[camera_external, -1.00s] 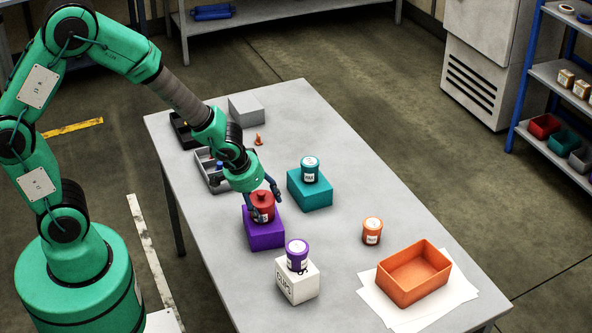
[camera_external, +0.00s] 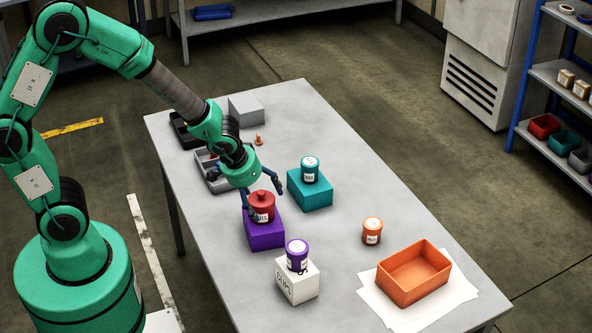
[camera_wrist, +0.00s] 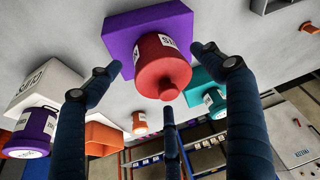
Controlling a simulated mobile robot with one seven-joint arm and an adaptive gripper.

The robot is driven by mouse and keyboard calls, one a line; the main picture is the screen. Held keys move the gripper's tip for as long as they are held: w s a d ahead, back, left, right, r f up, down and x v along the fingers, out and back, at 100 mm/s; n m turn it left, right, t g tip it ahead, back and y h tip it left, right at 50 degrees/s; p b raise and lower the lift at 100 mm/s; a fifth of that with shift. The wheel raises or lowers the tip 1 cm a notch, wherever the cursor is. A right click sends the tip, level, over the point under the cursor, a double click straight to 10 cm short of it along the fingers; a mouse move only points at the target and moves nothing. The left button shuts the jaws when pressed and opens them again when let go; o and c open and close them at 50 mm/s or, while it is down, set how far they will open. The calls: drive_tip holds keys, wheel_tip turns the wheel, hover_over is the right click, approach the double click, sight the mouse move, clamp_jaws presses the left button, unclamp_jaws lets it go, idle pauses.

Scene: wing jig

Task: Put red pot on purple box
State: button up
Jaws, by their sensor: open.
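The red pot (camera_external: 262,207), with a white label and a lid knob, stands upright on top of the purple box (camera_external: 266,238) near the middle of the table. In the wrist view the red pot (camera_wrist: 161,68) rests against the purple box (camera_wrist: 119,31), with the fingers apart on either side. My gripper (camera_external: 262,190) is open and empty, just above and behind the pot. The fingers do not appear to touch the pot in the wrist view.
A teal pot (camera_external: 310,170) stands on a teal box (camera_external: 312,197). A purple pot (camera_external: 297,257) stands on a white box (camera_external: 297,284). An orange pot (camera_external: 372,231) and an orange bin (camera_external: 413,272) are at the right.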

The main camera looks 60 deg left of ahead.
drive_tip(key=p+v, duration=0.2)
drive_tip(key=v, duration=0.7)
drive_tip(key=shift+s+r, duration=0.15)
drive_tip(key=shift+r, duration=0.15)
drive_tip(key=s+d+r+m+t+h, duration=0.1)
drive_tip(key=s+r+m, duration=0.3)
drive_tip(key=s+r, duration=1.7)
wheel_tip(320, 180, up, 3)
drive_tip(key=shift+d+r+t, duration=0.1)
drive_tip(key=shift+d+t, duration=0.15)
drive_tip(key=shift+t, duration=0.05)
